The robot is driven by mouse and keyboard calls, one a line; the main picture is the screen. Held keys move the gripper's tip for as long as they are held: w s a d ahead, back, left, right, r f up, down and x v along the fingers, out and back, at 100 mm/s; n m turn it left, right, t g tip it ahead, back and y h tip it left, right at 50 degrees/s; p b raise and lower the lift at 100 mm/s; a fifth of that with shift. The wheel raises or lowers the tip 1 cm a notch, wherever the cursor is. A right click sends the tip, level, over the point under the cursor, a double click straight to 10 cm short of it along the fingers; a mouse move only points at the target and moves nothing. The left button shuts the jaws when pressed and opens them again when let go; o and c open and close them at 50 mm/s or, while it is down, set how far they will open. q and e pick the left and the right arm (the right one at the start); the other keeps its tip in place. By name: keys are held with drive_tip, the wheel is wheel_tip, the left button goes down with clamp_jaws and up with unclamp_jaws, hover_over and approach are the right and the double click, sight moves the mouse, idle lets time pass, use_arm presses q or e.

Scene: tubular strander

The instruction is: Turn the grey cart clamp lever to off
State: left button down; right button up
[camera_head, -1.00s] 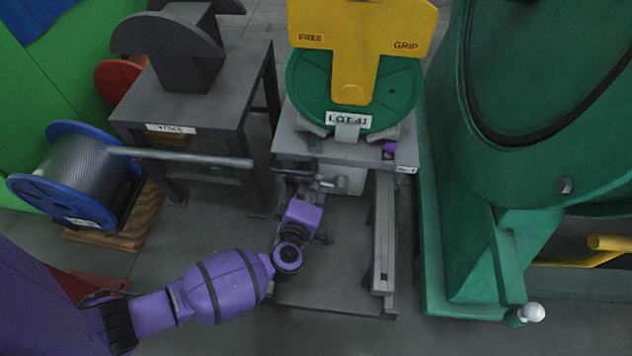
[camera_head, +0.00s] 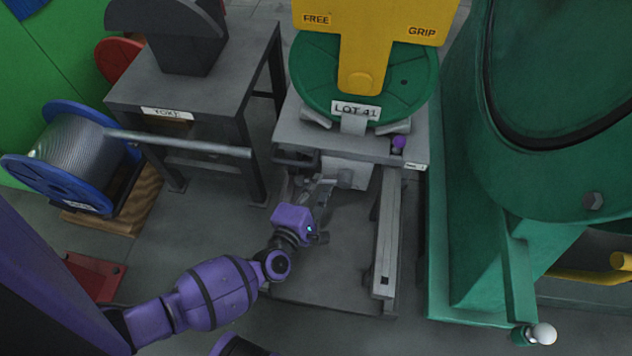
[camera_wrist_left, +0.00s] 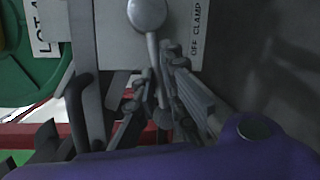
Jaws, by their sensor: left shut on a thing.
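The grey cart (camera_head: 290,133) carries a green reel (camera_head: 310,75) with a "LOT 41" label. In the left wrist view, the clamp lever (camera_wrist_left: 152,45) has a thin grey shaft and a round knob (camera_wrist_left: 147,13). It stands before a pale plate (camera_wrist_left: 112,30) with an "OFF CLAMP" label (camera_wrist_left: 197,30). My left gripper (camera_head: 322,190) reaches under the cart's top from the front. In the left wrist view its fingers (camera_wrist_left: 157,66) are shut on the lever's shaft, below the knob. In the head view the gripper mostly hides the lever. My right gripper is not in view.
A green machine (camera_head: 465,230) stands close on the right. A dark table (camera_head: 125,100) and a blue cable spool (camera_head: 25,172) are at left. A grey rail (camera_head: 386,235) runs beside my gripper. A yellow FREE/GRIP plate (camera_head: 365,60) rises over the reel.

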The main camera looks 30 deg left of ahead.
use_arm(q)
drive_tip(key=shift+s+a+f, duration=0.1)
drive_tip(key=shift+s+f, duration=0.15)
drive_tip(key=shift+f, duration=0.2)
drive_tip(key=c, duration=1.8)
unclamp_jaws()
drive_tip(key=shift+w, duration=0.1)
drive_tip(key=shift+c, duration=0.2)
drive_tip(key=shift+r, duration=0.15)
drive_tip(key=s+r, duration=0.1)
drive_tip(key=s, duration=1)
drive_tip(key=shift+s+d+r, duration=0.25)
drive_tip(key=shift+s+r, duration=0.1)
drive_tip(key=shift+s, duration=0.05)
